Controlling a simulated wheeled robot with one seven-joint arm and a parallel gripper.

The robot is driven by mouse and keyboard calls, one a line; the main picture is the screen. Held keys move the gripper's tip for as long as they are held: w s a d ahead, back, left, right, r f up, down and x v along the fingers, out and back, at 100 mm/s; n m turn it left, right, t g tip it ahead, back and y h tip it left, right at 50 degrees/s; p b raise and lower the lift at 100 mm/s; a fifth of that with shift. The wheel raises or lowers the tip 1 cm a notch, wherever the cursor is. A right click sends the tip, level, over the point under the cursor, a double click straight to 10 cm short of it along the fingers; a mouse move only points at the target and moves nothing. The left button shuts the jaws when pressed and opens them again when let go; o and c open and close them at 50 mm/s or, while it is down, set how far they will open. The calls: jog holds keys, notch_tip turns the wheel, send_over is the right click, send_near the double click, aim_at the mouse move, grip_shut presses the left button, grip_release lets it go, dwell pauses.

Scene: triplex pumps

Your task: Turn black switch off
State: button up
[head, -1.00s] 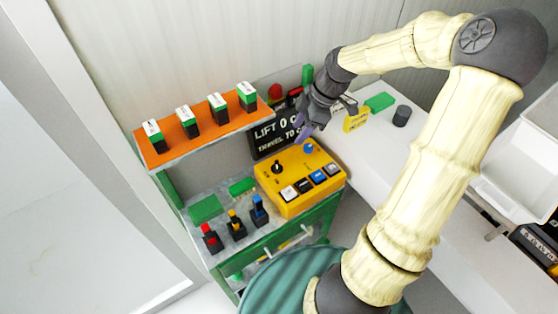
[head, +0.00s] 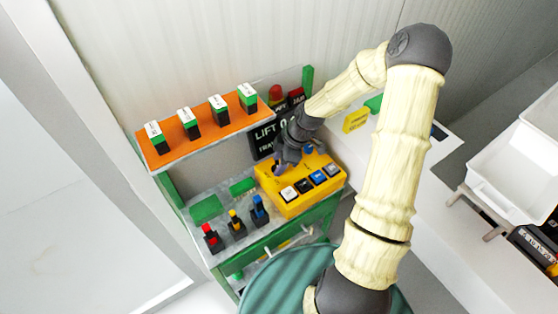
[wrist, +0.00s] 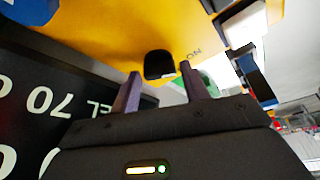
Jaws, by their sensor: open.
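The yellow control box (head: 300,204) stands on the green cabinet's top. Its black switch (wrist: 159,66) shows in the wrist view as a rounded black knob, with the mark "ON" beside it on the yellow face. My gripper (wrist: 161,72) is open, with one purple-grey finger on each side of the knob. I cannot tell whether the fingers touch it. In the head view my gripper (head: 282,168) is over the left back part of the box and hides the black switch.
A blue knob (head: 309,150) and a row of push buttons (head: 318,178) are on the same box. Red, yellow and blue levers (head: 236,220) stand to the left. A black sign (head: 264,140) is behind. An orange shelf (head: 205,135) holds several green-black switches.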

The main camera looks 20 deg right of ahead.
jog(key=shift+c, duration=0.4)
jog(key=c, duration=0.6)
jog(key=shift+m, duration=0.5)
jog(key=m+t+b, duration=0.1)
jog(key=m, duration=0.1)
jog(key=m+t+h+b, duration=0.1)
jog(key=m+b, duration=0.1)
jog(key=m, duration=0.1)
jog(key=shift+s+a+f, duration=0.1)
jog(key=m+t+h+b, duration=0.1)
jog(key=m, duration=0.2)
jog(key=shift+b, duration=0.3)
jog(key=shift+a+m+h+b, duration=0.1)
jog(key=shift+m+h+b, duration=0.4)
jog(key=shift+m+b, duration=0.7)
jog(key=shift+r+m+p, duration=0.2)
jog(key=shift+m+p, duration=0.1)
jog(key=shift+m, duration=0.1)
